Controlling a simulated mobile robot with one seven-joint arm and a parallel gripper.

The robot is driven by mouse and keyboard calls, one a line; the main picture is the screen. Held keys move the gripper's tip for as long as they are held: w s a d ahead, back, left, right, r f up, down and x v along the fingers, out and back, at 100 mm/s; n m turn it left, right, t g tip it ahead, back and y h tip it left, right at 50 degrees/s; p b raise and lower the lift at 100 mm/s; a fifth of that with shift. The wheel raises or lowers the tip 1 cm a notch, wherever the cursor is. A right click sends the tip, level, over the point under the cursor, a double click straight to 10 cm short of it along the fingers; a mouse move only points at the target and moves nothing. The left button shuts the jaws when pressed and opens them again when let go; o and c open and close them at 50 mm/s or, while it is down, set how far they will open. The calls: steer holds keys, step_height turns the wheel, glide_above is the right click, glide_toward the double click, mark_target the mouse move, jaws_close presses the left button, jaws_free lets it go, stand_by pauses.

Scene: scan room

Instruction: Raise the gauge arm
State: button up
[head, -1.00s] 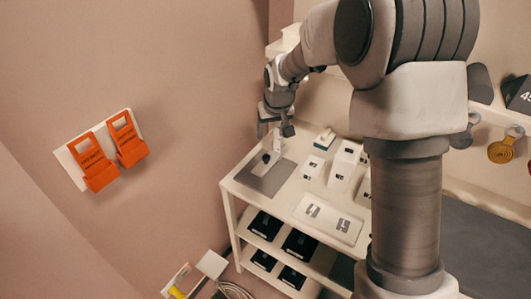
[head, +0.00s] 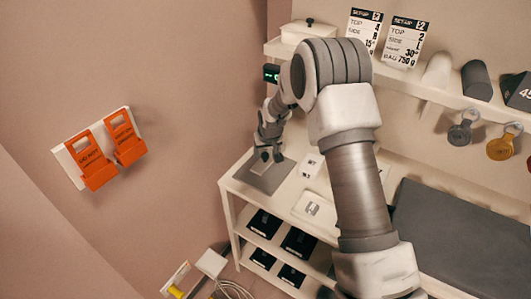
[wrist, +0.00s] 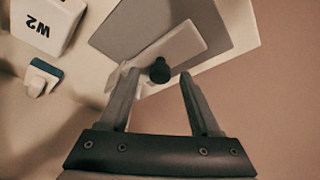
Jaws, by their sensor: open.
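In the wrist view a pale flat bar (wrist: 178,52), seemingly the gauge arm, lies over a grey plate (wrist: 125,28). A dark round knob (wrist: 159,71) is on it. My gripper (wrist: 160,74) is open, with the knob between its two fingertips; I cannot tell whether either finger touches it. In the head view my gripper (head: 269,155) is low over the grey plate (head: 265,177) at the table's left end and hides the bar and knob.
Two orange holders (head: 98,160) hang on the left wall. A shelf (head: 420,88) with setup cards (head: 406,42) runs above the table. A dark mat (head: 450,240) is at right.

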steer(key=shift+f, duration=0.1)
jaws_close()
stand_by(0.3)
stand_by(1.1)
